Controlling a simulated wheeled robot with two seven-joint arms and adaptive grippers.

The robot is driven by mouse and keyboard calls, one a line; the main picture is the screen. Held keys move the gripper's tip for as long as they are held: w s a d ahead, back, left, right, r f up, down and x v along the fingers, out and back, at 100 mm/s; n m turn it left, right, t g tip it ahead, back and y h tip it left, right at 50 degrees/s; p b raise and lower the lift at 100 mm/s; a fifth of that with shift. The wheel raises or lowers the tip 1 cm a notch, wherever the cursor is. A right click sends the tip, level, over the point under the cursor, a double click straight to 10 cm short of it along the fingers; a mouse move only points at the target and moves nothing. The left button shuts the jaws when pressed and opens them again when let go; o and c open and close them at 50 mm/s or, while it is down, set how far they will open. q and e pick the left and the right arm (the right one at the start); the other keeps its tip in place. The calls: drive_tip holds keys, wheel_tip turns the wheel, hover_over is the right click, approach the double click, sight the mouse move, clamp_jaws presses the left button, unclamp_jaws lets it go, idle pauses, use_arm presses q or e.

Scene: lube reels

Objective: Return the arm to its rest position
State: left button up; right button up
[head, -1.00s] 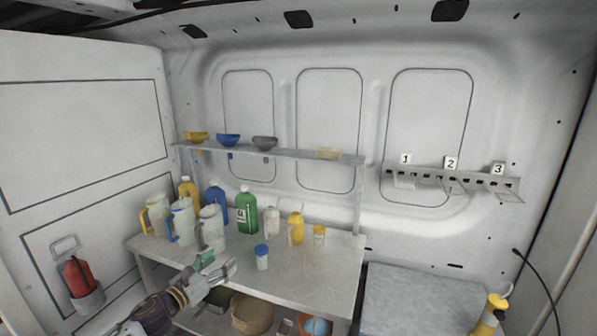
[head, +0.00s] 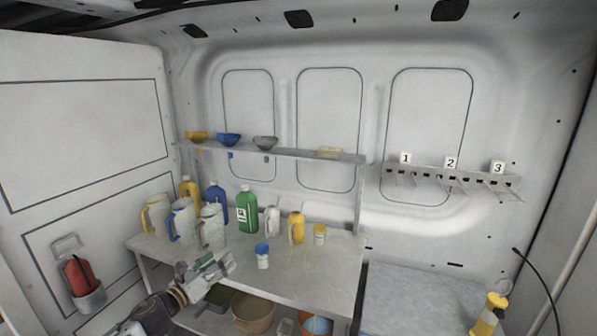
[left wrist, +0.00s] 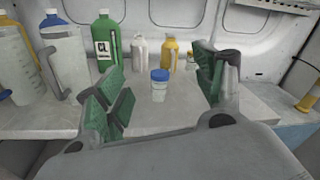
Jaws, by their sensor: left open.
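My left gripper (head: 222,268) is at the front edge of the workbench in the head view, with its arm coming in from the lower left. In the left wrist view its green-padded fingers (left wrist: 160,95) are spread apart with nothing between them. Beyond the gap stands a small clear jar with a blue lid (left wrist: 159,85); it also shows on the bench in the head view (head: 262,257). The gripper appears apart from it. My right gripper is not in view.
The bench (head: 310,275) holds clear jugs (head: 181,220), a green bottle (head: 247,212), a yellow bottle (head: 296,228) and other bottles. A shelf (head: 290,152) with funnels is above. Bins (head: 252,312) sit below. A numbered rack (head: 450,178) is on the wall. A yellow bottle (head: 488,314) stands lower right.

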use_arm(q)
drive_tip(key=w+a+f+n+g+y, duration=0.1)
drive_tip(key=w+a+f+n+y, duration=0.2)
drive_tip(key=a+f+n+y, duration=1.05)
drive_tip(key=s+a+f+n+g+h, duration=0.1)
drive_tip(key=s+a+f+n+g, duration=0.1)
drive_tip(key=s+a+f+n, duration=0.45)
drive_tip(key=s+a+f+n+g+h+p, duration=0.1)
drive_tip(key=a+f+n, duration=0.3)
drive_tip(key=f, duration=0.6)
drive_tip(key=s+a+f+n+g+h, duration=0.1)
drive_tip(key=s+a+f+n+g, duration=0.15)
drive_tip(key=a+f+n, duration=0.45)
drive_tip(key=s+d+f+n+g+p, duration=0.15)
drive_tip(key=s+d+f, duration=0.35)
drive_tip(key=s+f, duration=0.7)
drive_tip(key=s+d+f+n+g, duration=0.1)
drive_tip(key=s+d+f+g, duration=0.3)
drive_tip(key=s+f, duration=0.85)
drive_tip(key=s+d+f+g+h+p, duration=0.1)
drive_tip(key=s+d, duration=0.9)
drive_tip(key=s, duration=0.4)
drive_tip(key=s+d+f+n+g+h+p, duration=0.1)
drive_tip(key=s+d+g+p, duration=0.1)
drive_tip(key=s+d, duration=0.8)
drive_tip(key=s, duration=0.4)
drive_tip(key=shift+s+f, duration=0.25)
drive_tip(key=shift+f, duration=0.15)
